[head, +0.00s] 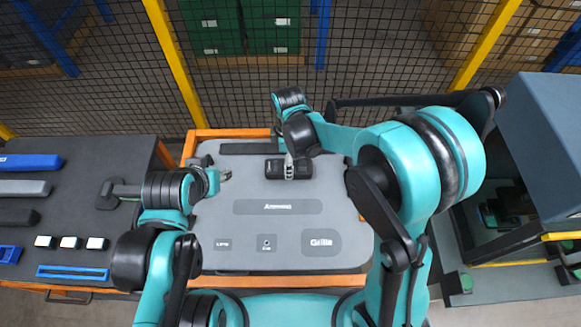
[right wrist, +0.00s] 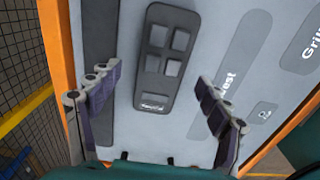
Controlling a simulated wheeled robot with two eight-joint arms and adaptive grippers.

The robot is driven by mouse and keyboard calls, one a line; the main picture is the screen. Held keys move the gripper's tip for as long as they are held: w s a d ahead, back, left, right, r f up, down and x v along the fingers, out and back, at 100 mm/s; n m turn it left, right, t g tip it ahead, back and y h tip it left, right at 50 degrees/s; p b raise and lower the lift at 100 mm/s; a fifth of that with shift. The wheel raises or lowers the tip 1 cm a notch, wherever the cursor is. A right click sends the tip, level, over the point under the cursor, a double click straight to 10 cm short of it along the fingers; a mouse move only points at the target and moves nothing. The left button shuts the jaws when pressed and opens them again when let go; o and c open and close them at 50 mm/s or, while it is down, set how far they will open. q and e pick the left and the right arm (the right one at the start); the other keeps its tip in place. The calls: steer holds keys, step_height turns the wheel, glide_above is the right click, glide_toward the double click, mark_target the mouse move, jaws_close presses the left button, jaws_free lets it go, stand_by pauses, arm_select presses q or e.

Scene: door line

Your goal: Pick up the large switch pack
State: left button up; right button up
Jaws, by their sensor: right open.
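The large switch pack (right wrist: 168,58) is a dark, rounded block with several grey switches, lying on the grey door panel in the right wrist view. In the head view the pack (head: 273,169) is at the upper middle of the panel, partly hidden by my right gripper (head: 289,170). In the right wrist view my right gripper (right wrist: 157,78) is open, with its fingers apart on either side of the pack's lower part and nothing between them held. My left gripper (head: 226,175) is over the panel's left edge, apart from the pack; its jaw opening is too small to judge.
The door panel (head: 215,220) has marked areas for an armrest and grille and sits in an orange frame. A dark table (head: 75,215) at left holds coloured bars and white blocks. A mesh fence (head: 240,95) stands behind. A large grey-blue machine (head: 545,140) is at right.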

step_height(320, 180, down, 4)
steer(key=shift+f+b, duration=0.1)
steer(key=shift+b, duration=0.3)
steer(key=c, duration=1.5)
steer(key=shift+r+p, duration=0.55)
steer(key=shift+r, duration=1.55)
steer(key=s+d+r, duration=0.2)
steer(key=s, duration=0.1)
steer(key=s+d+r+p, duration=0.1)
steer(key=s+d+r, duration=0.1)
steer(key=s+d, duration=0.1)
steer(key=s+d+r+p, duration=0.1)
steer(key=s+d+r, duration=0.1)
steer(key=r, duration=0.1)
steer(key=shift+s+d, duration=0.4)
